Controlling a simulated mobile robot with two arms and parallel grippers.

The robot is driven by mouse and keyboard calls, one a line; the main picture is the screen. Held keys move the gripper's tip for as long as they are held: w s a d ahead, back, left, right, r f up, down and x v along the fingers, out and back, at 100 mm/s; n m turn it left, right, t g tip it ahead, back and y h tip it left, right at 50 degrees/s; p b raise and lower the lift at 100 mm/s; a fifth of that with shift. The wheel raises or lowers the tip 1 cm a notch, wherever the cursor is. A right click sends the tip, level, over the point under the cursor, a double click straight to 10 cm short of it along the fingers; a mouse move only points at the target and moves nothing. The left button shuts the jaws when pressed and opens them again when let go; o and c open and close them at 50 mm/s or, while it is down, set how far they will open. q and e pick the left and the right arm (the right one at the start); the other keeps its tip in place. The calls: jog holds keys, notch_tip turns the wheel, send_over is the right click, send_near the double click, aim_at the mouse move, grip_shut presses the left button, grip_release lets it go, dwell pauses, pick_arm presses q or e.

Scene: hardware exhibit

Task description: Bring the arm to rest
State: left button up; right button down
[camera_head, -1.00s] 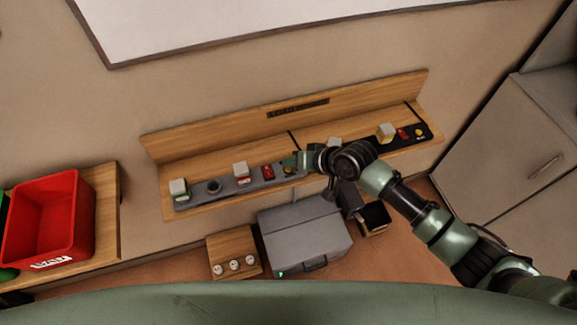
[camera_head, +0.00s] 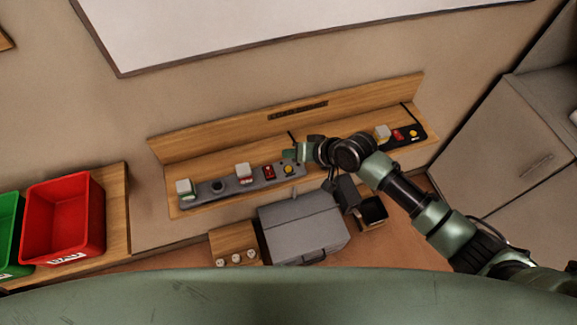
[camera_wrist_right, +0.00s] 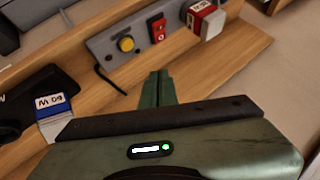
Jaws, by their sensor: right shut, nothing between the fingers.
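My right arm comes in from the lower right in the head view, over the right part of the wooden shelf. My right gripper (camera_head: 291,154) points left, near the right end of a grey control panel (camera_head: 203,198). In the right wrist view the fingers of the right gripper (camera_wrist_right: 158,78) are together with nothing between them. They are apart from the panel, over bare wood. The panel carries a yellow button (camera_head: 289,169) and a red switch (camera_head: 269,173). My left gripper is not in view.
A second, black panel (camera_head: 418,134) is at the shelf's right end. Below the shelf are a grey case (camera_head: 303,228), a wooden block with white knobs (camera_head: 234,249) and a small black box (camera_head: 373,210). Red (camera_head: 62,213) and green (camera_head: 8,230) bins stand at left.

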dwell(0.5)
jog(key=s+d+n+h, duration=0.1)
jog(key=s+d, duration=0.1)
jog(key=s, duration=0.8)
jog(key=s+d+r+g+h, duration=0.25)
jog(key=s+d+h, duration=0.35)
jog(key=s+d, duration=1.1)
notch_tip(320, 180, down, 31)
jog(key=b, duration=0.7)
jog(key=s+d+f+g+b, duration=0.1)
jog(key=s+d+f+b, duration=0.1)
jog(key=s+f, duration=0.6)
jog(key=s+d+f+g+b, duration=0.1)
jog(key=s+f+b, duration=0.2)
jog(key=s+f, duration=0.6)
notch_tip(320, 180, down, 6)
jog(key=shift+s+d+b, duration=0.3)
jog(key=shift+d, duration=0.05)
